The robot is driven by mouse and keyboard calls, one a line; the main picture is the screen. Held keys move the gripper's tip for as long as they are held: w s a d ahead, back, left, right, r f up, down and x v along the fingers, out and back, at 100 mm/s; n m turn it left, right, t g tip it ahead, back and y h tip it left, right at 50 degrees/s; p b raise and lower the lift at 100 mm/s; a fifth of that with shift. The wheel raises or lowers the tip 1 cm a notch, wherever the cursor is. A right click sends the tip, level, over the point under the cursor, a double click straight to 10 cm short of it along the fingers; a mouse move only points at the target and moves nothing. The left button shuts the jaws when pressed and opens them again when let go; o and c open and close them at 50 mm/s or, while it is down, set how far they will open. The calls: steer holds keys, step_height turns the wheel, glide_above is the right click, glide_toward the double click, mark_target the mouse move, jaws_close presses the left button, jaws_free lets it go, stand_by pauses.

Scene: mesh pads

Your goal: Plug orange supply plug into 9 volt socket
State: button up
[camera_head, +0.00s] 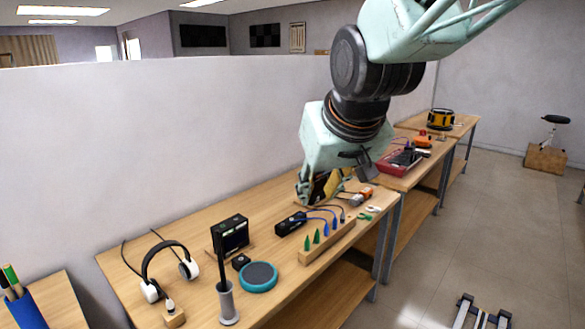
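My gripper (312,194) points down low over the back right part of the near bench. Its fingers are small and partly covered, so I cannot tell whether it is open or holds anything. A small orange and grey item (362,196) lies on the bench just right of my gripper; I cannot tell whether it is the orange supply plug. A black box (290,224) has blue leads running to blue plugs (334,222) at a wooden strip (318,246) with green cones. No 9 volt marking is readable, and I cannot make out the socket.
On the near bench (192,226) stand headphones (168,262), a black screen unit (231,236), a teal-rimmed disc (258,277) and a grey holder (227,303). A red case (394,164) is on the bench behind. A white partition (150,130) runs along the back.

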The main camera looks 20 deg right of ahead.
steer(key=w+d+f+t+p, duration=0.15)
steer(key=w+d, duration=0.25)
steer(key=w, duration=0.8)
steer(key=w+d+f+t+h+p, duration=0.15)
steer(key=w+d, duration=0.35)
steer(key=w, duration=0.7)
steer(key=w+d+f+t+y+p, duration=0.15)
steer(key=w+d, duration=0.25)
steer(key=w, duration=0.8)
steer(key=w+d+f+t+p, duration=0.1)
steer(key=w+d+f+t, duration=0.2)
steer(key=w+d+f, duration=0.3)
steer(key=w+d+f+t+p, duration=0.2)
steer(key=w+d+f, duration=0.5)
steer(key=f, duration=0.4)
steer(key=shift+w+d+f+m+t+h, duration=0.15)
steer(key=shift+d+f+m+t+h, duration=0.2)
steer(key=shift+t, duration=0.3)
steer(key=shift+w+r, duration=0.1)
steer(key=w, duration=0.8)
steer(key=shift+w+d, duration=0.2)
steer(key=shift+d, duration=0.2)
steer(key=shift+w+d, duration=0.2)
steer(key=shift+w, duration=1.1)
steer(key=shift+w+d, duration=0.15)
steer(key=shift+w, duration=1.1)
